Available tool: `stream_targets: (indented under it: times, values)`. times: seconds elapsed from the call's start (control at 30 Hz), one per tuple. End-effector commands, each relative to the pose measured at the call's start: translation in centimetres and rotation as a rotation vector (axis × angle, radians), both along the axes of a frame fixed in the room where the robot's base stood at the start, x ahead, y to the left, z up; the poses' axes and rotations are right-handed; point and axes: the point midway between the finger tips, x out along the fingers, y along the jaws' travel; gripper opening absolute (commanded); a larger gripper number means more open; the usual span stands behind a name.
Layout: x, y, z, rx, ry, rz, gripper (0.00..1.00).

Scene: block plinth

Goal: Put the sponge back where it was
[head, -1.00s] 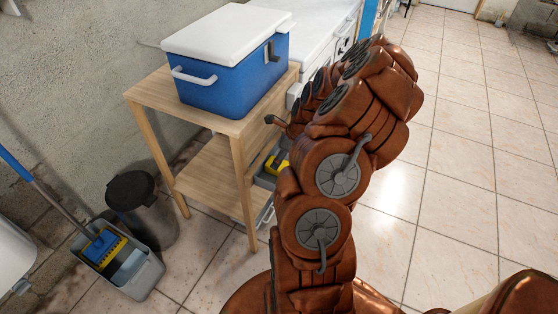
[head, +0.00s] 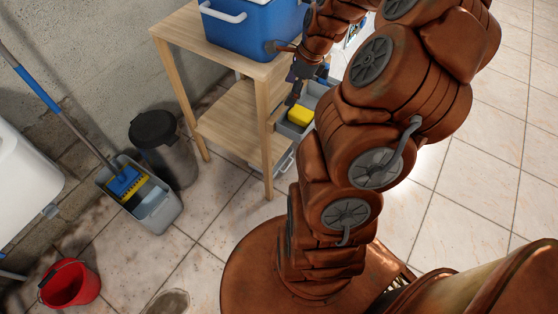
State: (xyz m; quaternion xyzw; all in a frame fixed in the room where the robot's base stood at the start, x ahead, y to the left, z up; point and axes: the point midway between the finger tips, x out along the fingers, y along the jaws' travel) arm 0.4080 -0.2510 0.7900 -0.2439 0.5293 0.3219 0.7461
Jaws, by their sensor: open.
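A yellow block that looks like the sponge (head: 300,116) lies in a grey open drawer or bin (head: 288,130) beside the wooden shelf unit. My gripper (head: 291,96) is dark and small in the head view, just above and slightly left of the sponge. It is open, with nothing visible between its fingers. The fingertips are partly lost against the shelf leg and the bin, so I cannot tell whether they touch anything.
The wooden shelf unit (head: 226,60) carries a blue cooler (head: 245,22); its lower shelf (head: 232,120) is bare. A black bin (head: 160,145), a grey mop bucket (head: 157,207) and a red bucket (head: 70,284) stand left. Tiled floor at right is clear.

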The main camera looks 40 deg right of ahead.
Motion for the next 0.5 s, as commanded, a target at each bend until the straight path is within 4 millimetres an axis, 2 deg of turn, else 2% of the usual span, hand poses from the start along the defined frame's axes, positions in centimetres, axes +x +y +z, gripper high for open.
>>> stream_targets:
  times: [0.03, 0.27, 0.4, 0.5]
  values:
    - [0.1, 2.5, 1.0, -0.024, -0.006, 0.128, 0.83]
    - [-2.2, 11.4, 4.0, -0.109, -0.015, 0.670, 0.83]
    - [-5.2, 16.3, 5.5, -0.154, -0.017, 1.028, 0.83]
    - [-8.0, 19.2, 6.3, -0.176, -0.016, 1.277, 0.83]
